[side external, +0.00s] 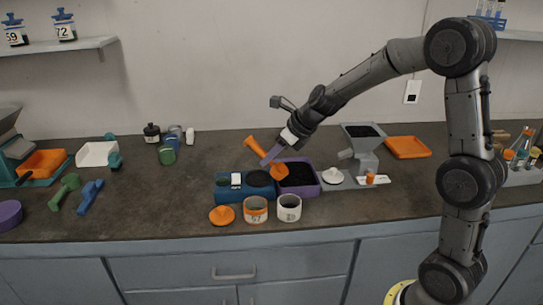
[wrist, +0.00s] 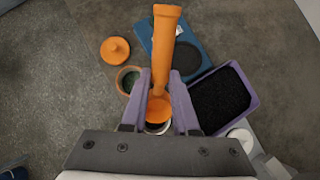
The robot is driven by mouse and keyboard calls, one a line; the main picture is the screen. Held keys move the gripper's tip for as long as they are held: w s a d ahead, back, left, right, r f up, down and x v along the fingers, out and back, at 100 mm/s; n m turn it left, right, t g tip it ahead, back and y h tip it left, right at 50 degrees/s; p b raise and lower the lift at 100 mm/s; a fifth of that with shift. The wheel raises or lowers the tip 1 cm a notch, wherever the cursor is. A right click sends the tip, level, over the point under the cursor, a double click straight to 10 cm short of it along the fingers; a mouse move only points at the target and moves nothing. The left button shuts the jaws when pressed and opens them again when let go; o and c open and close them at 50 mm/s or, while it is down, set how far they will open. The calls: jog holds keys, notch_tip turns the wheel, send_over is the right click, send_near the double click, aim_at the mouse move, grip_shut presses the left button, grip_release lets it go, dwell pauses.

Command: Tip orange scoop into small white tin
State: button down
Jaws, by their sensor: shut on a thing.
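My gripper (side external: 272,154) is shut on the orange scoop, with its purple fingers on either side of it; they also show in the wrist view (wrist: 161,84). The scoop's handle (side external: 254,146) points up and left, and its bowl (side external: 280,171) hangs low near the purple tray's left edge in the side view. In the wrist view the bowl (wrist: 158,108) overlaps the small white tin (wrist: 157,127), hiding part of its opening. The white tin (side external: 289,207) stands upright on the bench, apart from the bowl. I cannot tell what the bowl holds.
An orange-rimmed tin (side external: 256,210) stands left of the white tin, beside an orange lid (side external: 222,215). Behind are a blue scale (side external: 229,193) and a purple tray (side external: 318,185) of black grains. A grey hopper (side external: 363,150) stands right.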

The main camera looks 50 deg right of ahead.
jog(key=shift+w+a+f+g+h, duration=0.15)
jog(key=shift+w+g, duration=0.1)
jog(key=shift+g, duration=0.4)
jog(key=shift+w+d+f+g+h, duration=0.1)
jog(key=shift+w+g, duration=0.1)
jog(key=shift+g, duration=0.5)
jog(key=shift+w+a+f+g+h, duration=0.15)
jog(key=shift+w+g, duration=0.1)
jog(key=shift+g, duration=0.4)
jog(key=shift+d, duration=0.15)
jog(key=shift+g, duration=0.3)
jog(key=shift+w+g, duration=0.15)
jog(key=shift+g, duration=0.45)
jog(key=shift+g+h, duration=0.3)
jog(key=shift+g, duration=0.5)
